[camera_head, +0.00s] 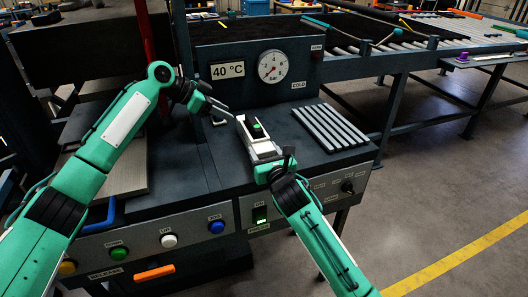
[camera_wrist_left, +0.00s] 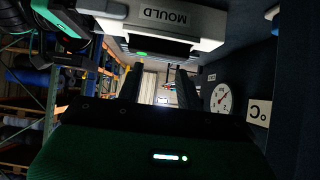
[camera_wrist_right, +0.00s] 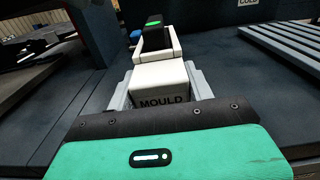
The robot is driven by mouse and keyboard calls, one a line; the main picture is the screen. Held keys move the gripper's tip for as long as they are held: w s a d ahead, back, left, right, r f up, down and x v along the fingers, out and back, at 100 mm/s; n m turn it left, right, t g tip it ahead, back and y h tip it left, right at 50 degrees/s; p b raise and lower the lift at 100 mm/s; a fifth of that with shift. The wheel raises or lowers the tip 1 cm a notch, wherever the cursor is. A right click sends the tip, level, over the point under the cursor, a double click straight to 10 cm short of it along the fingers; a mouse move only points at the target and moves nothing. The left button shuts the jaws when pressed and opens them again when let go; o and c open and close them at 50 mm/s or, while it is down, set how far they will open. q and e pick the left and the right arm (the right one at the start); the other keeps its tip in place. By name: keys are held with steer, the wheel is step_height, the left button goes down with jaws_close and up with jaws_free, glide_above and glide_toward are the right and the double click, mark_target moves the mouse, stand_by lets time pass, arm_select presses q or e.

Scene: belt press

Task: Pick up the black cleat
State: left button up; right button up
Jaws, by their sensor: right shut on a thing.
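The black cleat (camera_head: 254,128), with a green mark on top, sits upright in the white mould (camera_head: 262,148) on the dark bench. The cleat also shows beyond the mould's labelled block in the right wrist view (camera_wrist_right: 153,36), and upside down in the left wrist view (camera_wrist_left: 160,48). My right gripper (camera_head: 272,165) is shut on the near end of the mould, its grey fingers on both sides of the white block. My left gripper (camera_head: 228,110) is open and empty, to the left of the cleat and apart from it, with its fingers pointing toward the right.
A grey slatted rack (camera_head: 330,127) lies right of the mould. Behind stands a panel with a pressure gauge (camera_head: 272,66) and a 40 °C sign (camera_head: 228,70). Buttons line the bench front (camera_head: 168,240). A roller conveyor (camera_head: 440,40) runs at the back right.

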arm_select(q)
steer(key=shift+o, duration=1.4)
steer(key=shift+d, duration=0.1)
steer(key=m+t+y, duration=0.1)
steer(key=m+y, duration=1)
steer(key=m, duration=0.7)
glide_toward(255, 124)
steer(key=shift+x, duration=4.35)
steer(key=shift+c, duration=0.2)
